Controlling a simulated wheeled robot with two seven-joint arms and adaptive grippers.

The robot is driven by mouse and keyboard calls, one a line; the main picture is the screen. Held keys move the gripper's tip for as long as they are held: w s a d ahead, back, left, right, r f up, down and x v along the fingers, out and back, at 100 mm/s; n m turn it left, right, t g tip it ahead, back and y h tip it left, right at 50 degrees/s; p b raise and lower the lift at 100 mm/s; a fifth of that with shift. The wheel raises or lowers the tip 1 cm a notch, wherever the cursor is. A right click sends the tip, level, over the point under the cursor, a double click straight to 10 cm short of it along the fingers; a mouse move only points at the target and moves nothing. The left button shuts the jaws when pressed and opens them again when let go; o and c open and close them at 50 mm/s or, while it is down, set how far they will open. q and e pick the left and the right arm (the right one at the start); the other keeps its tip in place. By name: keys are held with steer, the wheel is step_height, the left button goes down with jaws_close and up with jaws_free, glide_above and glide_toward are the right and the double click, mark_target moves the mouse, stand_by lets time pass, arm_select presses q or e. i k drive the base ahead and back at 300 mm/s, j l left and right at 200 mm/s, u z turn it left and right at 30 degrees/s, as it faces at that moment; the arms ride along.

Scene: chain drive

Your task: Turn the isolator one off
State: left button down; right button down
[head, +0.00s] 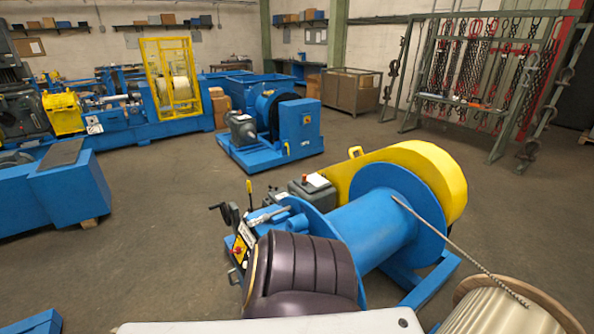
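A blue winch-like machine with a large blue drum (372,228) and a yellow chain guard (425,165) stands in front of me. On its left side is a small tilted control panel (245,240). A yellow plate with a small red knob (239,251) is on this panel and looks like an isolator switch. It is too small to tell its position or whether it is number one. The lower part of the panel is partly hidden by a dark rounded shape in the foreground. Neither of my grippers is in view.
A lever with a yellow knob (249,186) and a grey gearbox (313,190) stand by the panel. A rope reel (512,310) is at lower right. A blue machine (270,125) stands behind, with a chain rack (480,75) at right. The floor left of the panel is clear.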

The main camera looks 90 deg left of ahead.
mark_target(236, 251)
steer(key=u, duration=3.5)
